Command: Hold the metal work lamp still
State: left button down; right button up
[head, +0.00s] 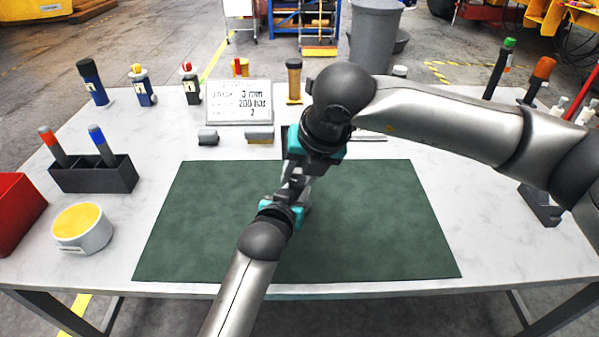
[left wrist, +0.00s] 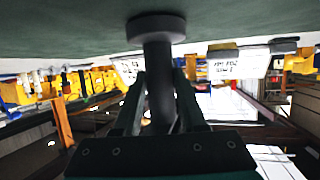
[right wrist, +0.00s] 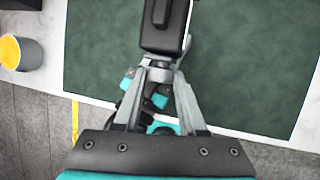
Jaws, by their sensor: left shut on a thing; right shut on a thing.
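The metal work lamp is mostly hidden behind my grippers in the head view. In the left wrist view, which is upside down, the lamp (left wrist: 158,75) shows as a dark post with a wide round foot towards the green mat (head: 390,215). Whether the foot touches the mat I cannot tell. My left gripper (head: 289,203) is shut on the post, with one finger on each side. My right gripper (head: 297,175) comes from above and is shut on the lamp's dark upper part (right wrist: 165,28). Both grippers are close together over the mat's middle.
A dark holder (head: 95,178) with two markers, a yellow-topped round tin (head: 82,229) and a red bin (head: 15,215) stand at left. A sign (head: 239,103) and several bottles line the back. Tools stand at right. The mat's left and right parts are clear.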

jog(key=shift+a, duration=0.1)
grip_shut()
jog(key=h, duration=0.2)
jog(key=shift+a+n+h, duration=0.25)
jog(key=shift+n+h, duration=0.05)
jog(key=shift+h, duration=0.9)
jog(key=o, duration=1.1)
grip_release()
jog(key=shift+r, duration=0.1)
jog(key=v, duration=1.2)
jog(key=shift+a, duration=0.1)
